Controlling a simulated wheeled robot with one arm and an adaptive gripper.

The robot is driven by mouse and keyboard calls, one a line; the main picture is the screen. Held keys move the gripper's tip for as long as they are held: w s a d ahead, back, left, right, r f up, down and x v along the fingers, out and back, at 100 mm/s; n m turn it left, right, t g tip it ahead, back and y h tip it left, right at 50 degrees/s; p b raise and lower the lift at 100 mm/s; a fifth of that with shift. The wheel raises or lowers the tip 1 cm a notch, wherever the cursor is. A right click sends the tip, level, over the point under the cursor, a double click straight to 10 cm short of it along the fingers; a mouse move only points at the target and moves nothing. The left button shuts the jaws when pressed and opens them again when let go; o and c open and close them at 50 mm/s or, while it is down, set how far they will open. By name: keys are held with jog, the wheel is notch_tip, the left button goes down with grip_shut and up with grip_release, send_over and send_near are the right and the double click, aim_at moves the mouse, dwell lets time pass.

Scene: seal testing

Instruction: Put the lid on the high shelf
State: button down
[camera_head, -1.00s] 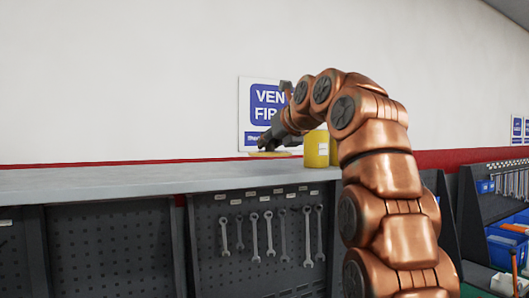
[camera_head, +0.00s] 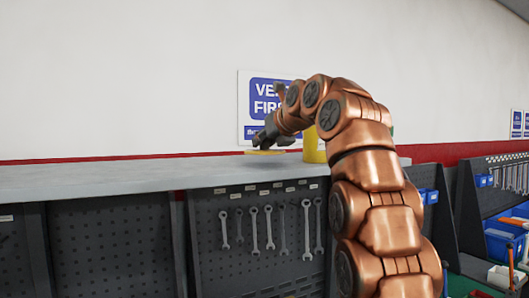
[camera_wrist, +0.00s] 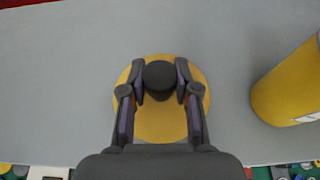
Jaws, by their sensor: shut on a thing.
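The lid is a round yellow disc with a dark knob. In the wrist view the lid (camera_wrist: 160,128) is below my gripper (camera_wrist: 160,88), whose two fingers are shut on the dark knob (camera_wrist: 160,75). In the head view the lid (camera_head: 264,152) shows as a thin yellow edge at the top surface of the grey high shelf (camera_head: 120,178), under my gripper (camera_head: 264,140). I cannot tell whether the lid touches the shelf or hangs just above it.
A yellow cylindrical container (camera_head: 313,150) stands on the shelf to the right of the lid, apart from it; it also shows in the wrist view (camera_wrist: 290,88). Wrenches (camera_head: 270,228) hang on the pegboard below. The shelf left of the lid is clear.

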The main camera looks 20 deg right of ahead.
aim_at(267, 150)
jog(key=shift+s+f, duration=0.1)
jog(key=shift+f, duration=1.35)
jog(key=shift+f, duration=0.1)
jog(key=c, duration=0.8)
grip_release()
jog(key=shift+c, duration=0.2)
jog(key=b+v, duration=0.2)
jog(key=v, duration=1)
jog(key=shift+b, duration=0.35)
